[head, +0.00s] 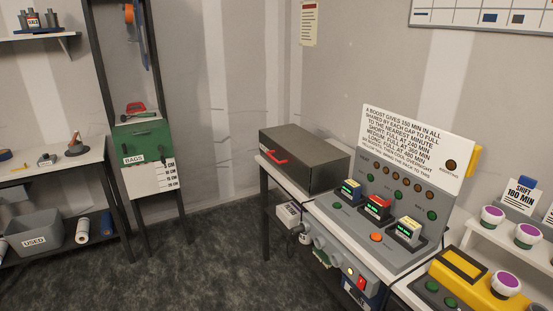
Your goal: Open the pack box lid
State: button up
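A dark grey box (322,173) stands at the left end of the bench along the right wall. It has a flat lid (305,143) and a red handle (274,156) on its front left side. The lid lies down and looks closed; the inside of the box is hidden. No label shows on the box, so I cannot confirm that it is the pack box. My gripper is not in view.
A grey charging panel (380,230) with several packs and a text board (415,143) stands right of the box. A yellow device (470,280) is at the lower right. A green BAGS box (143,142) is at left. The floor (200,265) between is clear.

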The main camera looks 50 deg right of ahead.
aim_at(295, 150)
jog(key=u, duration=0.05)
jog(key=i, duration=1)
jog(key=z, duration=0.05)
